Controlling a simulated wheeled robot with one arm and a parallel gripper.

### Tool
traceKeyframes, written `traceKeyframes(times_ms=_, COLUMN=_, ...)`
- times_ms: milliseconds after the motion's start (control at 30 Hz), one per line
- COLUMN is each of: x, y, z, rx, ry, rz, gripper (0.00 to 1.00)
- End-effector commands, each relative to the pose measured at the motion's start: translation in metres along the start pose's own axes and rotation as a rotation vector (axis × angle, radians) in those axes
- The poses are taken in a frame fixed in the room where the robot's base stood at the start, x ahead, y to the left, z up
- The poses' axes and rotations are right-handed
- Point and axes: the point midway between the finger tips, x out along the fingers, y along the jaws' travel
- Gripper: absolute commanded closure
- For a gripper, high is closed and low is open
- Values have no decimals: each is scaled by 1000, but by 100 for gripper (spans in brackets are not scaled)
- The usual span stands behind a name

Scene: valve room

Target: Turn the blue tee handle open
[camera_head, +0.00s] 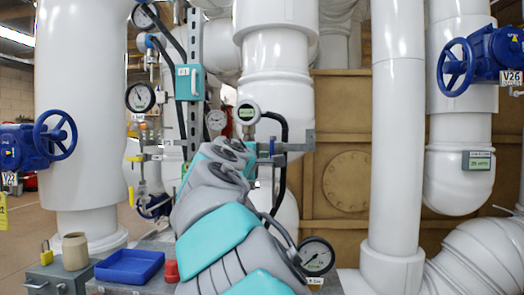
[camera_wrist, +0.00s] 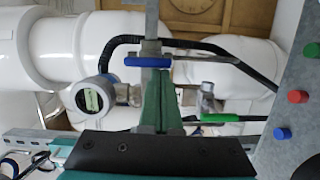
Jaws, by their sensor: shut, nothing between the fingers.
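The blue tee handle (camera_wrist: 147,62) shows in the wrist view as a short blue bar lying crosswise on a metal stem, just beyond my fingertips. My gripper (camera_wrist: 160,76) points at it with its green fingers together and nothing held. The fingertips overlap the lower edge of the handle in the picture; I cannot tell whether they touch it. In the head view my grey and teal arm reaches forward to the pipework, and I cannot make out the handle or the fingertips there.
A round gauge (camera_wrist: 92,97) sits left of my fingers and a green lever (camera_wrist: 220,118) right of them. A black hose curves behind the handle. A grey panel with a red knob (camera_wrist: 297,96) stands at right. A blue tray (camera_head: 129,266) lies left of my arm.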

Motion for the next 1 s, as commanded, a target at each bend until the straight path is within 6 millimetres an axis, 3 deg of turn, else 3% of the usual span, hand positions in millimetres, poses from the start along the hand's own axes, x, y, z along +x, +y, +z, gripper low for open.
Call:
traceKeyframes(times_ms=767, x=2, y=-2, z=6, rx=-72, ry=-11, rz=15, gripper=100)
traceKeyframes(times_ms=1000, x=-4, y=-1, z=-5, rx=-73, ry=-7, rz=17, gripper=100)
